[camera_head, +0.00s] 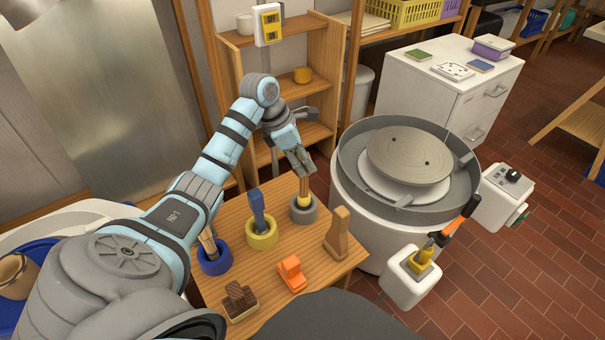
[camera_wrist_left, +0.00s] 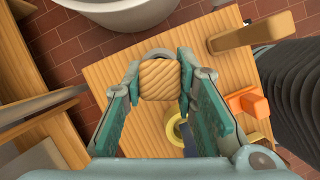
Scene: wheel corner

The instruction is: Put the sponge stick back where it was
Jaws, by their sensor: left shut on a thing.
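My left gripper (camera_head: 303,172) points down over the back of the small wooden table (camera_head: 225,283). It is shut on a tan stick (camera_head: 304,188), which I take to be the sponge stick. In the left wrist view its ribbed tan top (camera_wrist_left: 159,80) sits between the two fingers (camera_wrist_left: 160,88). The stick stands upright at a grey ring holder (camera_head: 303,214), partly visible behind it in the wrist view. I cannot tell whether its lower end rests in the ring or hangs just above. My right gripper is not in view.
Beside it are a yellow ring (camera_head: 262,240) with a blue tool and a blue ring (camera_head: 214,266) with brushes. A wooden tool (camera_head: 337,236), an orange tool (camera_head: 291,275) and a brown block (camera_head: 239,300) occupy the front. The pottery wheel (camera_head: 410,157) stands close on the right.

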